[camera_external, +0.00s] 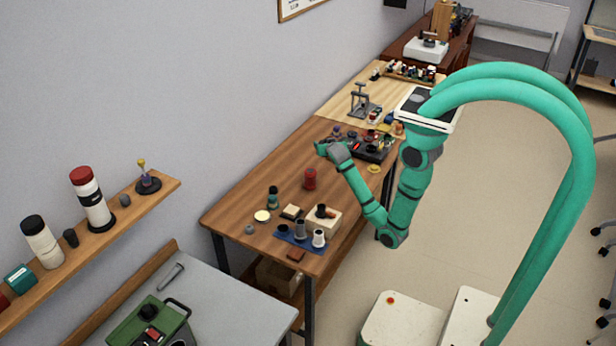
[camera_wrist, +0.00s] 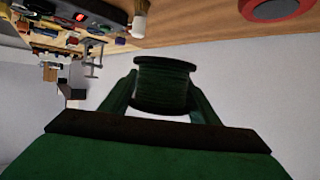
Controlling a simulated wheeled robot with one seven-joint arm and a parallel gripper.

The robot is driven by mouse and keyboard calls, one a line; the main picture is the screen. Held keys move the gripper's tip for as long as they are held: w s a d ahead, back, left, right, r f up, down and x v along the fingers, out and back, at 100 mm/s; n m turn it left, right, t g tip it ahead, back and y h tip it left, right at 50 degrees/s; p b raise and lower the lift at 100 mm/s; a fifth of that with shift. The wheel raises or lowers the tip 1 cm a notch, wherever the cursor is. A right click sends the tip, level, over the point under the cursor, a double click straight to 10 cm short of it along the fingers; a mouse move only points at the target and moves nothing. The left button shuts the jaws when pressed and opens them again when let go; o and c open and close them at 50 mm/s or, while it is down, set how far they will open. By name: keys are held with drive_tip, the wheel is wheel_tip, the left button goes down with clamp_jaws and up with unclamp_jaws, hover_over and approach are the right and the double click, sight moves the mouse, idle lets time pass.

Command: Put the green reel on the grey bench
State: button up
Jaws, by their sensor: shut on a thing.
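The green reel (camera_wrist: 163,78) is dark green and sits between the two fingers of my gripper (camera_wrist: 162,98) in the wrist view, with the fingers closed on its sides. In the external view my gripper (camera_external: 322,148) is over the far part of the brown wooden table; the reel is too small there to tell apart from the green gripper. The grey bench (camera_external: 235,312) is at the bottom left of the external view, nearer the camera than the table and well away from my gripper.
A green machine (camera_external: 150,325) and a grey tool (camera_external: 171,276) sit on the grey bench; its right side is bare. The brown table (camera_external: 262,182) holds a red cylinder (camera_external: 310,179), a blue mat (camera_external: 291,240) with cups, and small items. A wall shelf (camera_external: 120,215) overhangs the left.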

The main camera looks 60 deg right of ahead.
drive_tip(key=w+a+n+t+y, duration=0.2)
drive_tip(key=a+n+y, duration=0.2)
drive_tip(key=a, duration=1.6)
drive_tip(key=w+a+n+t+y, duration=0.2)
drive_tip(key=a+n+y, duration=0.25)
drive_tip(key=a, duration=1.65)
drive_tip(key=s+a+n+g+y, duration=0.1)
drive_tip(key=s+a+n+y, duration=0.35)
drive_tip(key=s+a, duration=0.95)
drive_tip(key=s+a+n+g+y, duration=0.1)
drive_tip(key=s+a+n+y, duration=0.35)
drive_tip(key=s+a, duration=0.95)
hover_over(248, 321)
drive_tip(key=shift+m+y, duration=0.25)
drive_tip(key=shift+m, duration=0.1)
drive_tip(key=f, duration=1.4)
drive_tip(key=shift+s+d+f, duration=0.1)
drive_tip(key=shift+d+f, duration=0.2)
drive_tip(key=shift+f, duration=0.1)
drive_tip(key=shift+a+f, duration=0.2)
drive_tip(key=shift+f, duration=0.1)
drive_tip(key=shift+w+a+f, duration=0.1)
drive_tip(key=shift+w+f, duration=0.1)
drive_tip(key=shift+f, duration=1.5)
